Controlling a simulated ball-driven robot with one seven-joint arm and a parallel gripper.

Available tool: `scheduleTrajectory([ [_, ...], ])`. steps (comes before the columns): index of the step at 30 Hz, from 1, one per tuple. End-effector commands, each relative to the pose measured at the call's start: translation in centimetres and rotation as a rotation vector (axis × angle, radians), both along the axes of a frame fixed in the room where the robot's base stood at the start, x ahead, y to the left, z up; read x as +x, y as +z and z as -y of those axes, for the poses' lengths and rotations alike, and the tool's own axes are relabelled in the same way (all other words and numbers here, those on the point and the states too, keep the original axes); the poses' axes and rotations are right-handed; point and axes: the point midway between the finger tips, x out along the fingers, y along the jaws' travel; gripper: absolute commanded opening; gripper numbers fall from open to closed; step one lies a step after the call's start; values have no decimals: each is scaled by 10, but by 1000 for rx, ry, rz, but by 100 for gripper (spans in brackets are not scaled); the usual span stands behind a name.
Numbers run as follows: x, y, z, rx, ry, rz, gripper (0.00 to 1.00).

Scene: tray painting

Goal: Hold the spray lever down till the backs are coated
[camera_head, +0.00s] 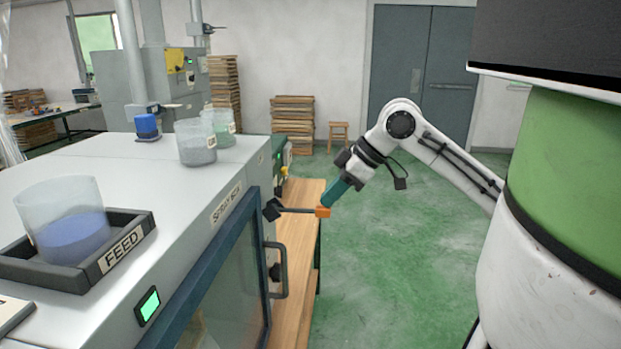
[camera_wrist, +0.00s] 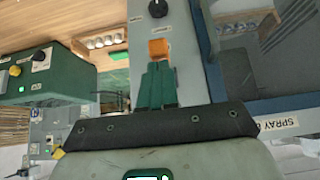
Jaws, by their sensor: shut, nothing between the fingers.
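The spray lever (camera_head: 297,210) is a thin dark rod reaching out from a black block on the spray box (camera_head: 226,204). Its orange end (camera_head: 323,211) sticks out past the box corner and looks about level. My gripper (camera_head: 330,198) comes down at a slant from the upper right, with its teal fingers shut and empty at the orange end. In the wrist view the fingertips (camera_wrist: 158,68) meet the edge of the orange end (camera_wrist: 159,48); I cannot tell whether they press on it.
A door handle (camera_head: 280,270) stands out from the box front below the lever. A wooden bench (camera_head: 303,200) runs behind. On the box top are a feed tray (camera_head: 125,258) with a blue-filled cup and two other cups. Green floor is open to the right.

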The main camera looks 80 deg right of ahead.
Motion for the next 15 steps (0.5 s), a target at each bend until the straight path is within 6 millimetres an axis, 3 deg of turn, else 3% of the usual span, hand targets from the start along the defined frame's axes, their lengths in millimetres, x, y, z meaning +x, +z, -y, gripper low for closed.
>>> scheduleTrajectory([
  [1, -1, -15, -1, 11, -1, 46, 0],
  [3, -3, -23, -1, 15, -1, 102, 0],
  [15, -7, -57, -1, 33, 2, 364, 0],
])
